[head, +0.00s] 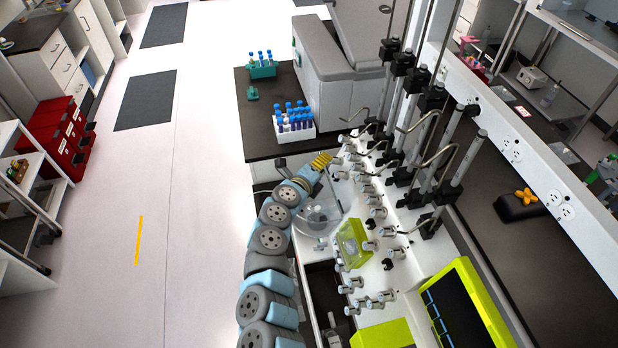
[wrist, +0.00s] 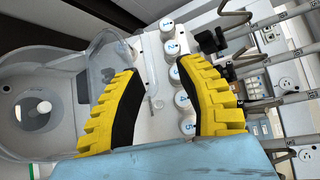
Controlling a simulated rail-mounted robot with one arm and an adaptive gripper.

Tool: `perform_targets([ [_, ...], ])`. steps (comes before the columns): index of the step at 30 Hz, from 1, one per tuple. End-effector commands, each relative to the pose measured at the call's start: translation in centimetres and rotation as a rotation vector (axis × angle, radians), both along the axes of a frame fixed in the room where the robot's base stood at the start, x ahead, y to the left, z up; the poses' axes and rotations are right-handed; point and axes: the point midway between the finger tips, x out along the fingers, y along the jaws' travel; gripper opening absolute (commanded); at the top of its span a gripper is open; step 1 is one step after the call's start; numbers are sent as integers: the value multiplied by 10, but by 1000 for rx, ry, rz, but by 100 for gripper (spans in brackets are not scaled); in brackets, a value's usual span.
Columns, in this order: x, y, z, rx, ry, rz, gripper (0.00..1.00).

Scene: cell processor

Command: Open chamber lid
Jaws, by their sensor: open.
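The chamber lid (head: 330,205) is a clear, see-through cover on the white cell processor (head: 395,262). In the wrist view the clear lid (wrist: 82,78) is at the left, with a round bowl and white knob (wrist: 43,107) showing inside it. My gripper (wrist: 157,68) has yellow ridged fingers with black inner pads, spread open with nothing between them. The left finger overlaps the lid's right edge in the wrist view; I cannot tell whether it touches. In the head view my gripper (head: 323,160) is at the lid's far end, and my arm hides its left side.
Several numbered white knobs (wrist: 182,102) stand by the right finger. Tall metal poles with black clamps (head: 402,65) rise behind the deck. A lime-framed clear box (head: 352,243) and a tilted screen (head: 465,305) are nearer. A rack of blue-capped tubes (head: 290,125) stands beyond.

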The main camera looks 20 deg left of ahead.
Motion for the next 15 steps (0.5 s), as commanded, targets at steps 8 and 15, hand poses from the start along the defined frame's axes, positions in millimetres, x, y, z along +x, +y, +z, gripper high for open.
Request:
perform_targets([
  [8,-14,4,2,2,2,-1,37],
  [15,-24,2,6,2,3,-5,37],
])
